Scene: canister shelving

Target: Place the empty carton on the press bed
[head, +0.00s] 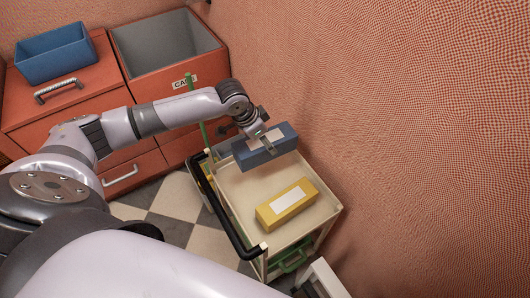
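A blue carton (282,147) with a pale label is at the far end of a cream-topped cart. My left gripper (264,134) is at the carton's upper side, its fingers appearing closed on it. The carton covers part of the cart's far edge, and I cannot tell whether its underside touches the cart. A yellow carton (268,214) with a white label lies on the cart top (240,190), nearer to me. I cannot tell which carton is empty. I see no press bed. My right gripper is not in view.
The cart has a black handle (231,232) on its left side and stands close to the patterned wall (420,130). Orange cabinets (70,95) stand at the back left, with a blue bin (55,55) on top and an open grey-lined drawer (165,45). Checkered floor (175,195) shows left of the cart.

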